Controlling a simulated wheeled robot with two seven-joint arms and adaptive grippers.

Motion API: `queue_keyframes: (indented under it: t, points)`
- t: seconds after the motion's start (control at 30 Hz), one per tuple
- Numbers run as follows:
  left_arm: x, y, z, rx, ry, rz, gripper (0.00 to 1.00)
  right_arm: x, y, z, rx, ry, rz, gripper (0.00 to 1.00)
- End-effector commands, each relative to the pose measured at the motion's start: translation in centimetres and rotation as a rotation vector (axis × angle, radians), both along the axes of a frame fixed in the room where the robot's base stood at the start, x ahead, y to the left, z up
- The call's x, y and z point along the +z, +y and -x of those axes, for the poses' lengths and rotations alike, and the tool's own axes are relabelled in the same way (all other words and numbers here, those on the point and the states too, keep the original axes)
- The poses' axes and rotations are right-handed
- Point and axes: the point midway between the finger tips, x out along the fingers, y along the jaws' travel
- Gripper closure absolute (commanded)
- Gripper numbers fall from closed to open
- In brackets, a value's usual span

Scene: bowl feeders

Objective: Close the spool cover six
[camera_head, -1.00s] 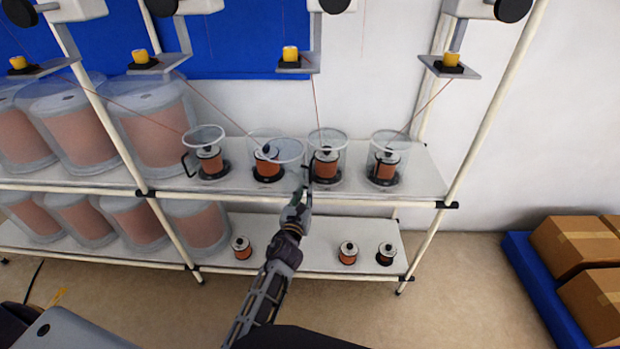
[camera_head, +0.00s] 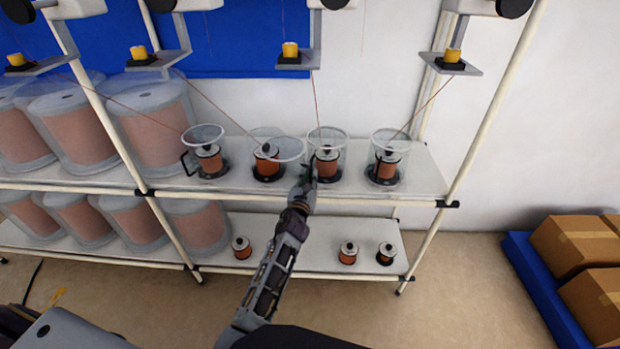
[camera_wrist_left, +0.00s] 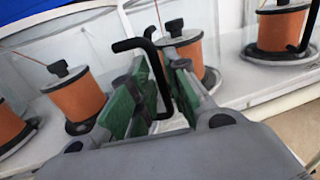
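Several small clear spool covers stand over copper spools on the upper shelf. The second one from the left (camera_head: 284,149) sits askew, its rim extending right of its spool (camera_head: 267,163); it looks open. Which cover is number six is not marked. My left gripper (camera_head: 306,178) is at the gap between this cover and the third cover (camera_head: 328,139). In the left wrist view, its green-padded fingers (camera_wrist_left: 152,103) stand apart on either side of a black handle (camera_wrist_left: 157,75). The handle appears to belong to the askew cover. My right gripper is out of view.
Covers at the left (camera_head: 203,136) and right (camera_head: 389,143) flank these. Large covered spools (camera_head: 155,115) fill the shelf's left. The upper shelf's front edge (camera_head: 350,196) and a slanted post (camera_head: 172,228) are near my arm. Small spools (camera_head: 348,252) stand on the lower shelf.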

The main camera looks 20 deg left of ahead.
Motion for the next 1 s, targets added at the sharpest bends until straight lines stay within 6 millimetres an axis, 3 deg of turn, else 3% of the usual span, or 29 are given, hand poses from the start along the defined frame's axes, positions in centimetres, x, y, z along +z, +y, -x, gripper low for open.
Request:
queue_keyframes:
  t: [0.53, 0.7, 1.0]
  points:
    - [0.0, 0.08, -0.91, 0.0, 0.001, 0.0, 0.83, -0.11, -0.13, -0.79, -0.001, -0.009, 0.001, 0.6]
    - [0.0, 0.08, -0.9, 0.0, 0.001, 0.0, 1.0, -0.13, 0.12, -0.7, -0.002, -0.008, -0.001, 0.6]
    - [-0.01, 0.08, -0.89, 0.0, 0.001, 0.0, 1.0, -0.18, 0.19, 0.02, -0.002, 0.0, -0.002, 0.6]
